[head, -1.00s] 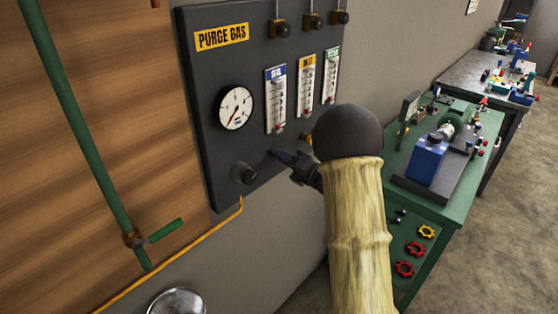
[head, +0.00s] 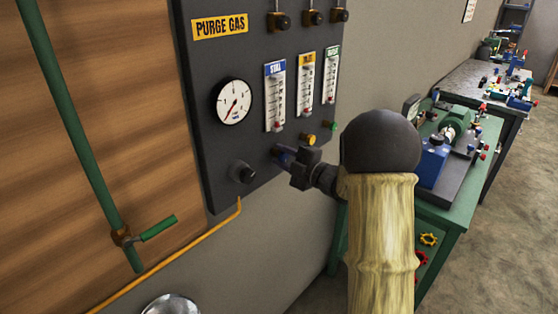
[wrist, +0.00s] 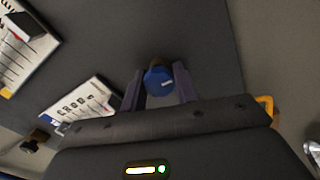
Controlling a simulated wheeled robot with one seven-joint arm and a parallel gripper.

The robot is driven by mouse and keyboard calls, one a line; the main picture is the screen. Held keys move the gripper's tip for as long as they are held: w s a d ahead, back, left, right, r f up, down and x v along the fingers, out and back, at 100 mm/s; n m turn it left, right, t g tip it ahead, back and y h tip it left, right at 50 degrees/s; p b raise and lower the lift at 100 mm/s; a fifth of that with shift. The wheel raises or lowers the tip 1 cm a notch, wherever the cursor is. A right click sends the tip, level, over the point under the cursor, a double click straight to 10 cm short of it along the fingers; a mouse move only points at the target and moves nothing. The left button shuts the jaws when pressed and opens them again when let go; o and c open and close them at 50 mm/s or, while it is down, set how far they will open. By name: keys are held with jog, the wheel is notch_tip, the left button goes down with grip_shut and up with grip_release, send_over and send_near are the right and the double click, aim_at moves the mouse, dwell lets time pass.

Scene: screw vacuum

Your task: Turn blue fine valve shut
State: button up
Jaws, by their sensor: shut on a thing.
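The blue fine valve is a small faceted blue knob (wrist: 158,80) with a pale mark on its face, seen in the wrist view on the dark panel (wrist: 190,30). My gripper (wrist: 158,88) has its two fingers on either side of the knob and is shut on it. In the head view my gripper (head: 282,154) reaches the lower part of the purge gas panel (head: 205,110), below the blue-labelled flow tube (head: 275,97). The knob is mostly hidden there by the fingers.
A yellow knob (head: 309,140) and a green knob (head: 331,125) sit to the right of my gripper. A black knob (head: 242,172) is to the left, below a round gauge (head: 233,102). A green bench (head: 448,222) with equipment stands at the right.

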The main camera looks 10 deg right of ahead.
jog(key=m, duration=0.4)
jog(key=shift+d+f+m+p, duration=0.1)
jog(key=shift+d+m+p, duration=0.15)
jog(key=shift+m+p, duration=0.15)
jog(key=m+p, duration=0.1)
jog(key=m, duration=0.3)
jog(key=shift+m+p, duration=0.3)
jog(key=shift+p, duration=0.05)
jog(key=m+p, duration=0.2)
jog(key=m, duration=0.2)
jog(key=shift+m+p, duration=0.3)
jog(key=shift+p, duration=0.05)
jog(key=shift+s+f+m+p, duration=0.1)
jog(key=shift+f+m+p, duration=0.1)
jog(key=shift+m+p, duration=1.25)
jog(key=shift+m+b, duration=0.35)
jog(key=o, duration=0.8)
jog(key=shift+c, duration=0.2)
jog(key=shift+o, duration=1.1)
jog(key=shift+r, duration=0.15)
